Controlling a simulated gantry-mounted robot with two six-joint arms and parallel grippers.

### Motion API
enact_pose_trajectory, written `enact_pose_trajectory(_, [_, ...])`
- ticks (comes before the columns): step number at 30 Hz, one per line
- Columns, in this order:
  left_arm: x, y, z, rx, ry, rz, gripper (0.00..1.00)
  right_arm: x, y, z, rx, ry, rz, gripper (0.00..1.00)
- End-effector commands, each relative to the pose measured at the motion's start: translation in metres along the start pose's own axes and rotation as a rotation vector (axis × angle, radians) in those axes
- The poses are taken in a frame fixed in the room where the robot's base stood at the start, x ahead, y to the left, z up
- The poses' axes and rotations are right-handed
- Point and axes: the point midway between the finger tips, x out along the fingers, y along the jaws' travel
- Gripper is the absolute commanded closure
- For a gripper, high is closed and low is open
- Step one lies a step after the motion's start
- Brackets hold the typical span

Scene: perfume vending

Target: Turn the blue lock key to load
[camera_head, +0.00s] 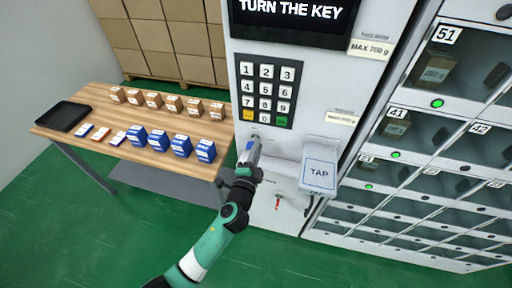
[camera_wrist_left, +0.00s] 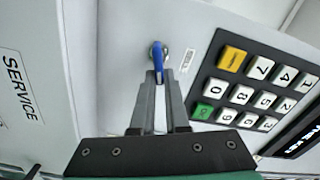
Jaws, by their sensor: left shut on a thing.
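The blue lock key (camera_wrist_left: 158,58) sits in a round metal lock on the machine's front, below the keypad, in the left wrist view. My left gripper (camera_wrist_left: 160,82) is shut on the key's blue head. In the head view my left gripper (camera_head: 249,158) reaches up to the lock from below, and some blue shows between its fingers. The screen (camera_head: 292,14) reads "TURN THE KEY". My right gripper is in neither view.
The keypad (camera_head: 267,91) is just above the lock. A white TAP reader (camera_head: 319,173) juts out to the right, with a red key (camera_head: 278,203) below. Numbered lockers (camera_head: 436,71) stand at the right. A wooden table (camera_head: 92,98) with small boxes and a black tray (camera_head: 63,116) is at the left.

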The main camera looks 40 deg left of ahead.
Motion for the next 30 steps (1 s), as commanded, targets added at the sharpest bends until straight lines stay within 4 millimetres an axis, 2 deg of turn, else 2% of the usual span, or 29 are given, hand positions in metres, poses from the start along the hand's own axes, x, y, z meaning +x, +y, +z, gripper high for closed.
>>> enact_pose_trajectory(6, [0.0000, 0.0028, -0.0002, 0.172, 0.001, 0.000, 1.00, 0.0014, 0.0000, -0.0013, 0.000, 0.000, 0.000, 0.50])
enact_pose_trajectory(15, [0.0000, 0.0054, 0.0006, 0.318, 0.000, -0.001, 1.00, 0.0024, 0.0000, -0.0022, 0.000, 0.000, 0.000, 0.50])
enact_pose_trajectory(30, [0.0000, 0.0065, 0.0010, 0.360, 0.001, -0.001, 1.00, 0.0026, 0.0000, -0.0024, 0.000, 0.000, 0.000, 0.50])
